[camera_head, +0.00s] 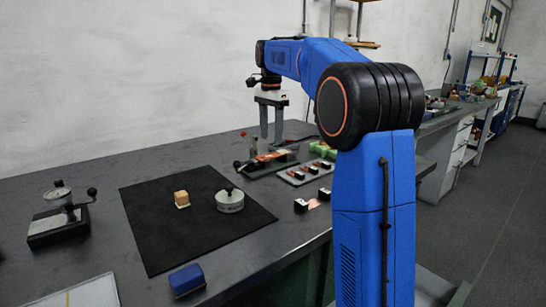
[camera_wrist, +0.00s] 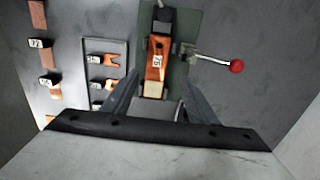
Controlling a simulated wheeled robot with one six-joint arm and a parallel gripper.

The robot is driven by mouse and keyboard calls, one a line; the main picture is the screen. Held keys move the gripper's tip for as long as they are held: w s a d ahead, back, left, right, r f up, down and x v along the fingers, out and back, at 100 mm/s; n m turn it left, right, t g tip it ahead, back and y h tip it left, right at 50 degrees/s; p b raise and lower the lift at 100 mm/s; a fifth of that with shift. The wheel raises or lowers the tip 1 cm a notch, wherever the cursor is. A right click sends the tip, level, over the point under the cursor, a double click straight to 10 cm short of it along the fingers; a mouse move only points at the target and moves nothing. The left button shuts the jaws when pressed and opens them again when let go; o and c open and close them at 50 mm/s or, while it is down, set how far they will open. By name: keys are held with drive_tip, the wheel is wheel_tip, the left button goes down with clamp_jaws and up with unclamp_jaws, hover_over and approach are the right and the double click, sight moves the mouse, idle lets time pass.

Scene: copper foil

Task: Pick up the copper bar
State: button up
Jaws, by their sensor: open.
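A copper bar (camera_wrist: 157,62) with a white number label lies in a green fixture (camera_wrist: 178,45) at the top middle of the wrist view. Its near end looks paler. The fixture has a lever with a red knob (camera_wrist: 236,66) on the right. In the head view the fixture (camera_head: 270,163) stands on the bench below and beyond my arm. My gripper (camera_head: 271,140) points down above the fixture area, open and empty. In the wrist view its two fingers show on either side of the bar's near end, apart from it. The height gap is hard to tell.
A grey tray (camera_wrist: 120,52) with labelled forked copper pieces lies left of the fixture. Loose labelled copper pieces (camera_wrist: 38,17) lie farther left. A black mat (camera_head: 160,235) bears a small wooden block (camera_head: 182,199) and a round metal piece (camera_head: 230,203). A dial gauge stand (camera_head: 60,222) is at left.

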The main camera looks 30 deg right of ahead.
sight(273, 155)
drive_tip(key=shift+s+d+f, duration=0.1)
drive_tip(key=shift+s+f, duration=0.1)
drive_tip(key=shift+f, duration=1.1)
drive_tip(key=shift+s+d+f, duration=0.1)
drive_tip(key=shift+s+f, duration=0.05)
drive_tip(key=shift+f, duration=1.1)
drive_tip(key=c, duration=1.3)
